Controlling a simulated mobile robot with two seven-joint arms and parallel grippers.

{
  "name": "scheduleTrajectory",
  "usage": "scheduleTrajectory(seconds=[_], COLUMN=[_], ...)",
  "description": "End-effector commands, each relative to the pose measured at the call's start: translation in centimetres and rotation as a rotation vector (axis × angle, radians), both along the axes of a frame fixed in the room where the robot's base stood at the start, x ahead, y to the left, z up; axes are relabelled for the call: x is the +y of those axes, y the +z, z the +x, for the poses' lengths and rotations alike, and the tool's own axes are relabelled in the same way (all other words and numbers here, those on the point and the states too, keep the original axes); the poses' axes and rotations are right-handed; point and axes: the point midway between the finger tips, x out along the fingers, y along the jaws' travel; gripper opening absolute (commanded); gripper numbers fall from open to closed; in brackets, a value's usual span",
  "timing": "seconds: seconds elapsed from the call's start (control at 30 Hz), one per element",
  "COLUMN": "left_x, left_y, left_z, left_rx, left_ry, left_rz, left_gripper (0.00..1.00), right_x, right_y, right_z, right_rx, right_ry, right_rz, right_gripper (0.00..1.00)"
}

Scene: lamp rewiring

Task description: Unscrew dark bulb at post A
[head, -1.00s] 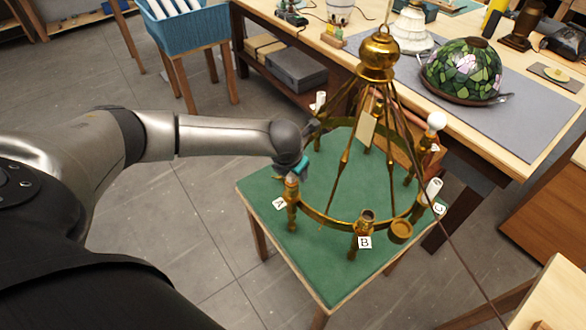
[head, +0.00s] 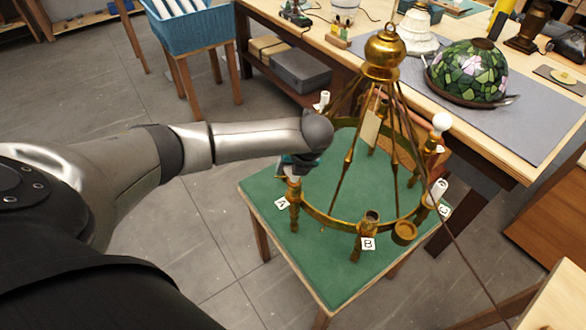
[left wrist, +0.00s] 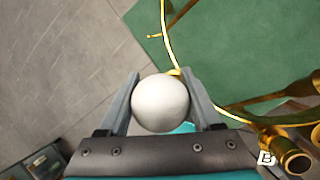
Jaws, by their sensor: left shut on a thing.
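The brass chandelier (head: 381,52) stands on a green-topped table (head: 262,192). Post A (head: 294,210), marked by a white A label (head: 281,203), is at its left side. My left gripper (head: 292,172) is at the top of post A. In the left wrist view, my left gripper (left wrist: 161,82) is shut on a round, whitish-grey bulb (left wrist: 160,104), one finger on each side. The bulb is mostly hidden in the head view. I cannot tell whether it still sits in its socket. My right gripper is not in view.
Post B (head: 370,222) has an open cup with no bulb. A white round bulb (head: 442,122) stands on the chandelier's right. A dark cord (head: 458,250) runs to the lower right. The workbench behind holds a stained-glass shade (head: 468,72). Grey floor lies open at left.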

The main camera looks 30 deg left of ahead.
Motion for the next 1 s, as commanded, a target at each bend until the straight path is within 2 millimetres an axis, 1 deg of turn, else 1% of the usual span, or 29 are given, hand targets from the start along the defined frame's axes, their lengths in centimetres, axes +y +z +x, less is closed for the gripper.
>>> scheduleTrajectory(seconds=[0.1, 0.17, 0.5, 0.6, 0.7, 0.93, 1.0], left_x=[0.1, 0.1, 0.2, 0.3, 0.3, 0.4, 0.3], left_y=[0.0, 0.0, -0.1, 0.0, 0.0, 0.1, 0.0], left_z=[0.0, 0.0, -0.7, -0.9, -1.0, -1.0, -1.0], left_rx=[0.000, -0.001, 0.001, 0.001, 0.001, 0.000, -0.001], left_ry=[0.016, 0.064, 0.584, 0.673, 0.703, 0.704, 0.737], left_rz=[0.001, 0.000, 0.000, 0.001, 0.002, 0.002, 0.001], left_gripper=[0.17, 0.17, 0.17, 0.17, 0.17, 0.17, 0.17], right_x=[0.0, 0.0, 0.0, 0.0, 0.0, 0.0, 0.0], right_y=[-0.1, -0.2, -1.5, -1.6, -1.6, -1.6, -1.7], right_z=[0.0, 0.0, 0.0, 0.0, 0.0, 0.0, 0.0], right_rx=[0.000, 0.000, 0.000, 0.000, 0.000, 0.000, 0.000], right_ry=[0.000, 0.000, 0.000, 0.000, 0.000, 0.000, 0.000], right_rz=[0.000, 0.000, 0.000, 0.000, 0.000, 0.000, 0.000], right_gripper=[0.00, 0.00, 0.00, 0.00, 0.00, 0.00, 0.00])
